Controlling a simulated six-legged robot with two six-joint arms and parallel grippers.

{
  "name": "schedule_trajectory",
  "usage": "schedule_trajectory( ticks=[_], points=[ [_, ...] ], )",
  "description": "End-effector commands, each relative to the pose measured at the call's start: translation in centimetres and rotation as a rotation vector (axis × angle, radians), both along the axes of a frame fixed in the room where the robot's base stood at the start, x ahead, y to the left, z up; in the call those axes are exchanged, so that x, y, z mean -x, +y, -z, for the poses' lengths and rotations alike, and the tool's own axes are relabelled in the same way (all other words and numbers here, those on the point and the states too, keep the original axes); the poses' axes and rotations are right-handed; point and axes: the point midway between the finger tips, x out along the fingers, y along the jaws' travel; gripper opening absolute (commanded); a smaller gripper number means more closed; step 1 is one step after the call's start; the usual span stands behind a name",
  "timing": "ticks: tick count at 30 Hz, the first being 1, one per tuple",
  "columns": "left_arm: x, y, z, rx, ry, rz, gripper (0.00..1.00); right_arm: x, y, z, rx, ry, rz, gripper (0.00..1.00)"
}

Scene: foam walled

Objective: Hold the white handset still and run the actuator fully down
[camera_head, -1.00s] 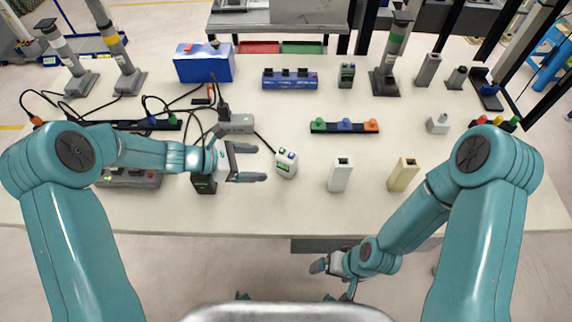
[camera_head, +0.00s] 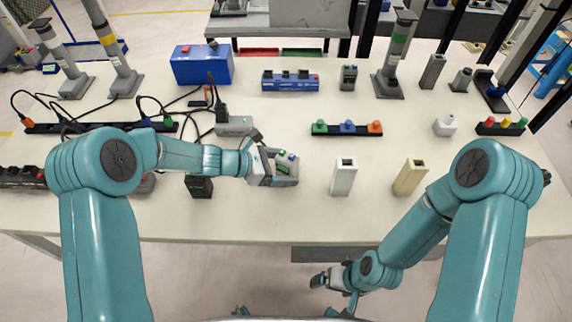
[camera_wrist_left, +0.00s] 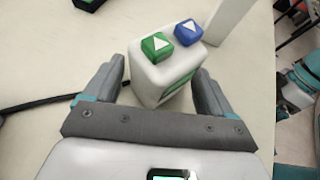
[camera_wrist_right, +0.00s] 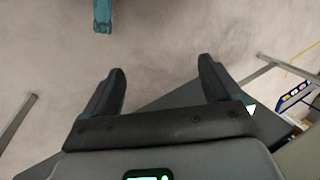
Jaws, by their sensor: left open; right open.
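The white handset (camera_wrist_left: 168,72) stands upright on the table, with a green arrow button (camera_wrist_left: 156,46) and a blue arrow button (camera_wrist_left: 188,32) on top. It also shows in the head view (camera_head: 290,168), partly hidden by my left gripper (camera_head: 275,165). In the left wrist view my left gripper (camera_wrist_left: 160,88) is open, with one finger on each side of the handset; I cannot tell whether either touches it. My right gripper (camera_wrist_right: 163,90) is open and empty, below the table's front edge in the head view (camera_head: 325,290). I cannot tell which column is the actuator.
A white block (camera_head: 343,178) and a beige block (camera_head: 410,177) stand right of the handset. A grey box with a cable (camera_head: 235,126) is behind my left gripper, and a dark box (camera_head: 200,187) is left of it. A three-button strip (camera_head: 347,129) lies behind.

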Motion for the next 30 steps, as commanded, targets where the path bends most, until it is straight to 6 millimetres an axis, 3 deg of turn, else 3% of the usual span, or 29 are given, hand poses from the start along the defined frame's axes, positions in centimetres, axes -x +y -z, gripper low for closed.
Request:
schedule_trajectory(
  ticks=[2, 4, 7, 8, 15, 16, 30],
  points=[
    [0.01, 0.01, 0.00, 0.000, 0.000, 0.000, 0.81, 0.00, 0.00, -0.02, 0.000, 0.000, 0.000, 0.91],
    [0.02, 0.02, 0.01, 0.000, 0.000, 0.000, 0.59, 0.00, 0.01, -0.01, 0.000, 0.000, 0.000, 0.91],
    [0.03, 0.02, 0.02, 0.000, 0.000, 0.000, 0.57, 0.00, 0.00, -0.01, 0.000, 0.000, 0.000, 0.91],
    [0.03, 0.02, 0.02, -0.001, 0.001, 0.001, 0.57, 0.00, 0.00, -0.01, 0.000, 0.000, 0.000, 0.85],
    [0.04, 0.04, 0.04, -0.001, 0.001, 0.001, 0.57, 0.00, 0.00, -0.01, 0.000, 0.000, 0.000, 0.07],
    [0.04, 0.04, 0.05, -0.001, 0.001, 0.001, 0.57, 0.00, 0.00, -0.01, 0.000, 0.000, 0.000, 0.00],
    [0.06, 0.04, 0.08, -0.002, 0.001, 0.001, 0.57, 0.00, 0.00, 0.00, 0.000, 0.000, 0.000, 0.00]
  ],
)
